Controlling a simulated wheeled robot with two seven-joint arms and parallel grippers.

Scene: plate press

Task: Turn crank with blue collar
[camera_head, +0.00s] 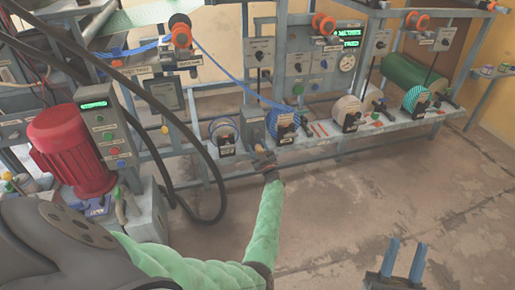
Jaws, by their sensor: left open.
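My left gripper (266,160) is at the end of the green-sleeved arm, at the front edge of the bench shelf. It is small in view, beside a tan handle (259,148) below a grey box (252,122); I cannot tell whether they touch. A blue-striped reel (284,122) with a black front block stands just right of that box. Another reel with a bluish rim (222,131) stands to its left. I cannot make out for certain which crank has the blue collar. My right gripper (405,258) is at the bottom right, its two blue fingers apart and empty, over bare floor.
A red motor (71,150) and a control box with a green display (103,130) stand at the left. Black hoses hang between them and the bench. A beige reel (347,108) and a teal reel (416,98) sit further right. The concrete floor (365,195) is clear.

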